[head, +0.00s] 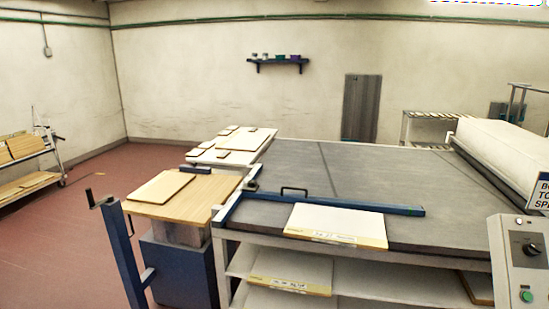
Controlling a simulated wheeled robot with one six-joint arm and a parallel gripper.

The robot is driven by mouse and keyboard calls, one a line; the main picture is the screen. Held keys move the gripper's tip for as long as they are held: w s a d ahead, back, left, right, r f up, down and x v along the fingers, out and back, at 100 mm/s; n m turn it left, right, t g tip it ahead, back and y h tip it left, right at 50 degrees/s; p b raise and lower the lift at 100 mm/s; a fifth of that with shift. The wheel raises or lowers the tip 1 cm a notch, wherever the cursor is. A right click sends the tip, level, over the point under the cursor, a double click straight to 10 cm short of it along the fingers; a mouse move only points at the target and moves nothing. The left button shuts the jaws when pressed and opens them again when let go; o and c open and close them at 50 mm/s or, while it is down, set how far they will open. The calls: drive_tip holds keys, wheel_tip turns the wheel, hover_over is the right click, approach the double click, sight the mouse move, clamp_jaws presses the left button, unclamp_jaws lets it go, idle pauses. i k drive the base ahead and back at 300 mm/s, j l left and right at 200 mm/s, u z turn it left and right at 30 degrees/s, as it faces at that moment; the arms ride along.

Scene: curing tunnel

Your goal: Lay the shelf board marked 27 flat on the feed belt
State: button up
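A white-topped board (335,220) with a yellowish front edge lies flat at the near edge of the grey feed belt (385,178), in front of a blue bar (360,206). Handwriting is on its front edge, but I cannot read a number surely. A similar board (290,268) with writing on its edge lies on the shelf under the belt. Its number is also too small to read. I cannot tell which board is marked 27. My gripper is not in view.
A wood-topped stand (215,192) with a pale board (160,187) is left of the belt. Several boards lie on a white table (205,157) behind it. A control box (520,262) and white tunnel housing (505,155) are at right. Most of the belt is bare.

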sight(365, 230)
drive_tip(key=i+j+z, duration=0.15)
drive_tip(key=i, duration=0.25)
drive_tip(key=i+j+z, duration=0.15)
drive_tip(key=i, duration=0.25)
drive_tip(key=i+j+z, duration=0.15)
drive_tip(key=i, duration=0.25)
